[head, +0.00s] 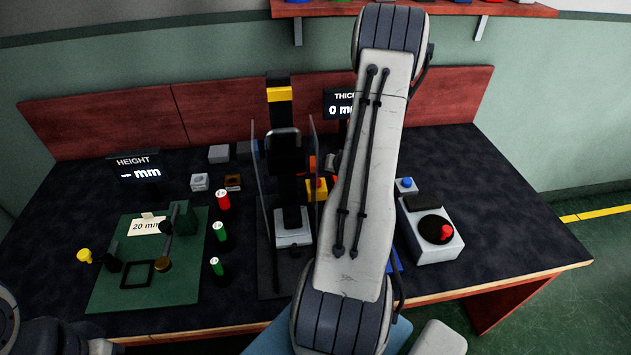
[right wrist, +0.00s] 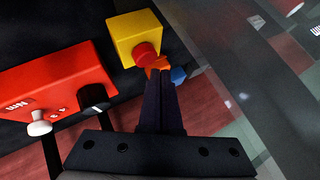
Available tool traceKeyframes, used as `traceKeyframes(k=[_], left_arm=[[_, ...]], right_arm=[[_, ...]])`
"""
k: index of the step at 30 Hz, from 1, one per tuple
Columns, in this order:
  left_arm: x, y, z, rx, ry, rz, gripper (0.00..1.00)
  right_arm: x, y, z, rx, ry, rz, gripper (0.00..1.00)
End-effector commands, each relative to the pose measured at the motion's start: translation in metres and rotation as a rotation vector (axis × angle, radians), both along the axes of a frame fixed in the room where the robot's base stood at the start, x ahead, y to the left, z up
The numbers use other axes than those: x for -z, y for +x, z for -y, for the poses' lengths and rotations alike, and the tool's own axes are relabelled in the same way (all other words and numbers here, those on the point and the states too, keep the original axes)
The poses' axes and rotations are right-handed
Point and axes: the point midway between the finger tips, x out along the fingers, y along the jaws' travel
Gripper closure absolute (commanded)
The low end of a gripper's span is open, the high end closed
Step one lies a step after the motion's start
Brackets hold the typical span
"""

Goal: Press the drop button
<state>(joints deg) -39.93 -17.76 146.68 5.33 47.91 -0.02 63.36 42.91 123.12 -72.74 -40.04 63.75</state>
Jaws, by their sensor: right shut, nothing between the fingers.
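A yellow box (right wrist: 134,36) with a round red button (right wrist: 147,54) shows at the top of the right wrist view. In the head view the yellow box (head: 316,194) stands beside the dark drop stand (head: 285,150), partly hidden by my right arm. No label on the button can be read. My right gripper (right wrist: 160,74) is shut and empty. Its tips appear just below and right of the red button; whether they touch it cannot be told. In the head view this gripper is hidden behind my arm. Only arm parts of mine show at the lower left; the left gripper is not seen.
A red box marked "Nm" (right wrist: 55,85) with a white knob stands left of the fingers. A clear panel (head: 257,165) stands beside the stand. A grey box with a red knob (head: 446,232) is at right. A green board (head: 120,285) and several battery-like cylinders are at left.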

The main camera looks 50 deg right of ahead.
Motion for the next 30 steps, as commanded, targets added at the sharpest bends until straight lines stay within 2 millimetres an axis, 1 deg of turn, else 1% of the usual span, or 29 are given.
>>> traceKeyframes(k=[7, 30], left_arm=[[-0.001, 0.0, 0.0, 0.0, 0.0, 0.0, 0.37], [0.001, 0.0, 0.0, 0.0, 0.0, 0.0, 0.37]], right_arm=[[0.007, -0.001, 0.0, 0.0, 0.0, 0.0, 1.0], [0.013, -0.001, 0.0, 0.001, 0.001, 0.0, 1.0]])
